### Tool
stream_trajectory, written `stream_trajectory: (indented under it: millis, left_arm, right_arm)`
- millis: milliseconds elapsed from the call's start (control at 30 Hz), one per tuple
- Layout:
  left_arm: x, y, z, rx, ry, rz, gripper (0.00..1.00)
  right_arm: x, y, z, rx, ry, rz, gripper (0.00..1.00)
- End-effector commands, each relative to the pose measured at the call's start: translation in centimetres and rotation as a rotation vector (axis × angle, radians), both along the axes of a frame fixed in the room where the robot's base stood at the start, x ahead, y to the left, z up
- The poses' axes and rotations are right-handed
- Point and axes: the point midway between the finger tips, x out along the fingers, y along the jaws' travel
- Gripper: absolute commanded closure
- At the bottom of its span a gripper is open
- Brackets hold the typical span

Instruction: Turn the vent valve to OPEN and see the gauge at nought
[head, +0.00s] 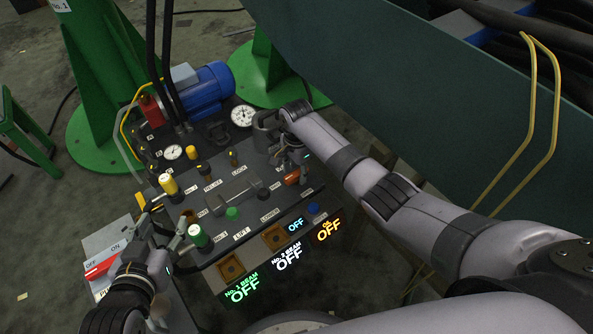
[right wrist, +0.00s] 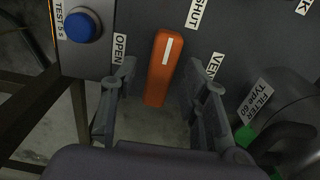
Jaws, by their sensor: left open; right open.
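The orange vent valve handle (right wrist: 163,62) with a white stripe is in the middle of the right wrist view, between the words OPEN on its left and SHUT at upper right. Its stripe points up, slightly right. It also shows in the head view (head: 291,177). My right gripper (right wrist: 160,80) is open, one finger on each side of the handle, with visible gaps. In the head view the right gripper (head: 284,152) is partly hidden by its own arm. A large gauge (head: 242,115) and a smaller gauge (head: 173,152) face up; their needles are too small to read. My left gripper (head: 168,243) is open at the panel's left edge.
A blue button (right wrist: 83,25) sits left of the handle and a filter (right wrist: 275,105) to its right.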

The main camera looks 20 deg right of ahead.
Motion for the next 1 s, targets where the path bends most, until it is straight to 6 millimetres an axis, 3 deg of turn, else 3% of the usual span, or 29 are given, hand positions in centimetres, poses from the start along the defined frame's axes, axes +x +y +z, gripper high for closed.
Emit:
stream_trajectory:
  millis: [267,867,1000]
  left_arm:
    - [0.08,-0.05,0.12,-0.001,-0.007,0.000,0.50]
    - [0.05,-0.06,0.06,-0.001,-0.005,-0.001,0.50]
    - [0.05,-0.06,0.05,-0.001,-0.004,-0.001,0.50]
  right_arm:
    - [0.01,0.03,-0.01,0.000,-0.001,0.000,0.58]
    - [0.00,0.01,-0.01,0.000,0.000,0.000,0.98]
    - [-0.01,0.00,-0.02,0.000,0.000,0.000,1.00]
